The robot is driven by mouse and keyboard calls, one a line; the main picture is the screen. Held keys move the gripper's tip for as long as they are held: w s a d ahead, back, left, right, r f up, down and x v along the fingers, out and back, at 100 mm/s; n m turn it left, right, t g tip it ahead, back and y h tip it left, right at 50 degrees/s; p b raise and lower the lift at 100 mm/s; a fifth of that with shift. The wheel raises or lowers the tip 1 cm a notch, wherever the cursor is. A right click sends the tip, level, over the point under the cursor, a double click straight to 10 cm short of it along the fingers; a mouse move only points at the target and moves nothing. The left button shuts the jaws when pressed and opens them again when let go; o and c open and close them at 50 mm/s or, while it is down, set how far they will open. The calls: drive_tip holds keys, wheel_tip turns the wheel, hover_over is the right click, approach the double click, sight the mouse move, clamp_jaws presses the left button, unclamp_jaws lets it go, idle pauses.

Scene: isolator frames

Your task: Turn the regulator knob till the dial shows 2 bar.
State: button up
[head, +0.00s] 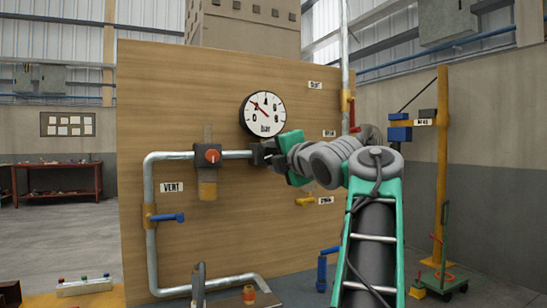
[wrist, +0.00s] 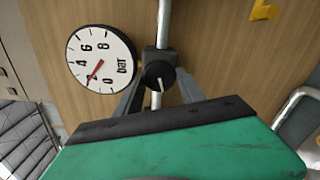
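The round white dial (head: 263,114) is on the wooden panel and also shows in the wrist view (wrist: 101,60). Its red needle points between 0 and 4, about where the 2 would be; the needle covers that figure. The black regulator knob (wrist: 158,75) with a white mark sits right of the dial in the wrist view, its mark pointing down. My gripper (wrist: 161,76) has one dark finger on each side of the knob and looks open, with a small gap at the right; contact on the left is unclear. In the head view my gripper (head: 264,152) hides the knob.
A valve with a red knob (head: 212,155) is on the pipe left of my gripper. A blue lever (head: 168,217) and a yellow lever (head: 305,201) stick out from the panel. A vertical pipe with a red handle (head: 351,113) is behind my arm.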

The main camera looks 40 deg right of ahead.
drive_tip(key=o, duration=0.4)
drive_tip(key=v, duration=0.7)
drive_tip(key=shift+s+a, duration=0.2)
drive_tip(key=shift+s, duration=0.15)
